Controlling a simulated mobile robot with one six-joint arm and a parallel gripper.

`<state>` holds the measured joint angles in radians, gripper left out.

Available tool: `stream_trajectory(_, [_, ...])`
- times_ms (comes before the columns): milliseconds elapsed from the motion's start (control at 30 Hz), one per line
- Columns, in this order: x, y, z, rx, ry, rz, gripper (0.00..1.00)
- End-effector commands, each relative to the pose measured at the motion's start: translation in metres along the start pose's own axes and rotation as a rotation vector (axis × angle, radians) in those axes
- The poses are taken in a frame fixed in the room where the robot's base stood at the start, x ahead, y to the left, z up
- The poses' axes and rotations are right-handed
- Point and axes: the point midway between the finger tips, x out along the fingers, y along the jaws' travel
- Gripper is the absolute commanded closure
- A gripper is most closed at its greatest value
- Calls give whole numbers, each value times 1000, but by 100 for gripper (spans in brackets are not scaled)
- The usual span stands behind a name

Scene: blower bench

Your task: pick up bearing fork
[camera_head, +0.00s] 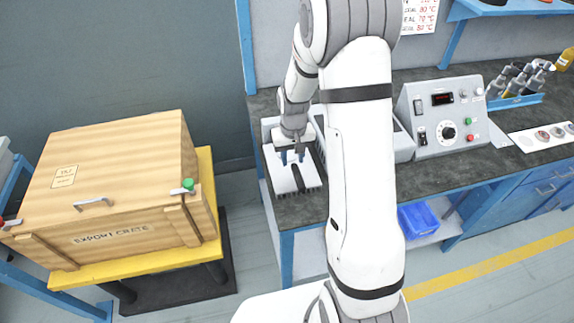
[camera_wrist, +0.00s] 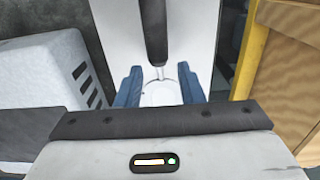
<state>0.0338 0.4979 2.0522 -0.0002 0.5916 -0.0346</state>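What looks like the bearing fork, a tool with a dark handle (camera_wrist: 154,32) and a thin metal neck, lies on a pale board (camera_wrist: 112,25) in the wrist view. In the head view its dark handle (camera_head: 297,178) shows on the white board (camera_head: 280,182) at the bench's left end. My gripper (camera_head: 292,157) is over the board. Its blue fingers (camera_wrist: 159,88) stand apart, one on each side of the tool's metal end, with nothing held. The gap in height between fingers and tool is hard to judge.
A pale grey slotted housing (camera_wrist: 62,72) stands close left of the gripper in the wrist view. A wooden export crate (camera_head: 120,190) sits on a yellow stand at left.

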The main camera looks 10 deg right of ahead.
Motion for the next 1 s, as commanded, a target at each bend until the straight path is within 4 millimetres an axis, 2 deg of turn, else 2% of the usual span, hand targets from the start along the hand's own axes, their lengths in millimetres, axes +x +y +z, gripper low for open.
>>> stream_trajectory(100, [16,1,0,0,-4,0,65])
stream_trajectory(200, [24,1,0,0,-1,0,65])
stream_trajectory(467, [26,1,0,1,0,0,65])
stream_trajectory(867, [25,2,0,2,0,0,98])
stream_trajectory(1000, [25,2,0,2,0,0,100])
